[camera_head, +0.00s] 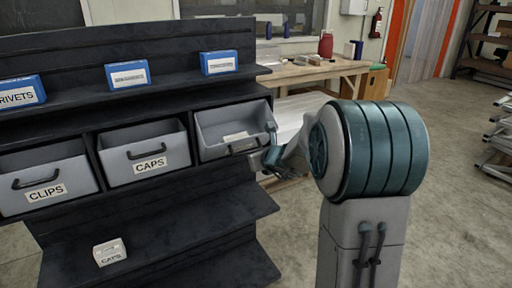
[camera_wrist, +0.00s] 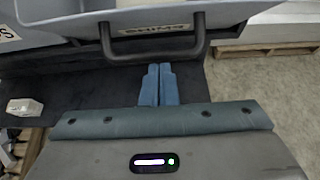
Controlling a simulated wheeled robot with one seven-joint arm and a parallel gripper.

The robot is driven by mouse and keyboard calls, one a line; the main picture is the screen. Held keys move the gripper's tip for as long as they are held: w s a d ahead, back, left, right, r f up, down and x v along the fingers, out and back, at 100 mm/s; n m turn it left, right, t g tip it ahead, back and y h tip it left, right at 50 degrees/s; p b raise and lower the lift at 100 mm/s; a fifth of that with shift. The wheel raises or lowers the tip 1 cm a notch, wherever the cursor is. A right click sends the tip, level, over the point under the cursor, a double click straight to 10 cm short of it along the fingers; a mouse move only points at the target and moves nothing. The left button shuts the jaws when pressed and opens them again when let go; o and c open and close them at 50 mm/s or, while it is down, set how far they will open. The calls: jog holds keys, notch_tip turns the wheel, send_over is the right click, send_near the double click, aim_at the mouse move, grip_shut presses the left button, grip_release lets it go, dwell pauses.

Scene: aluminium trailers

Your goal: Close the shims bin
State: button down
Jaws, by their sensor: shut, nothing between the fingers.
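The shims bin (camera_head: 212,152) is the grey bin at the right end of the black rack's bin row. It stands open, with its inside showing and a pale item in it. Its front with the SHIMS label and dark handle (camera_wrist: 153,58) shows in the wrist view. My gripper (camera_head: 262,160) is at the bin's front right, partly covering it in the head view. In the wrist view its blue fingers (camera_wrist: 160,72) are together and empty, with their tips close to the handle bar. I cannot tell whether they touch it.
The caps bin (camera_head: 120,168) and clips bin (camera_head: 50,195) sit to the left. Blue boxes, including the rivets box (camera_head: 22,92), stand on the shelf above. A small white caps box (camera_head: 110,252) is on a lower shelf.

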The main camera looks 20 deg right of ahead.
aim_at(245, 139)
jog(key=shift+w+a+r+g+h+p, duration=0.2)
jog(key=shift+w+r+g+p, duration=0.65)
jog(key=shift+p, duration=2.55)
jog(key=shift+w+a+r+g+p, duration=0.25)
jog(key=shift+w+r+p, duration=1.1)
jog(key=shift+p, duration=2.1)
jog(key=shift+w+a+r+g+h+p, duration=0.1)
jog(key=shift+w+a+r+g+p, duration=0.4)
jog(key=shift+r+p, duration=1.95)
jog(key=shift+w+d+f+p, duration=0.1)
jog(key=shift+w+f+p, duration=0.1)
jog(key=shift+f+p, duration=0.3)
jog(key=shift+w+d+f+p, duration=0.1)
jog(key=shift+w+f+p, duration=0.1)
jog(key=shift+f+p, duration=0.25)
jog(key=shift+r, duration=0.1)
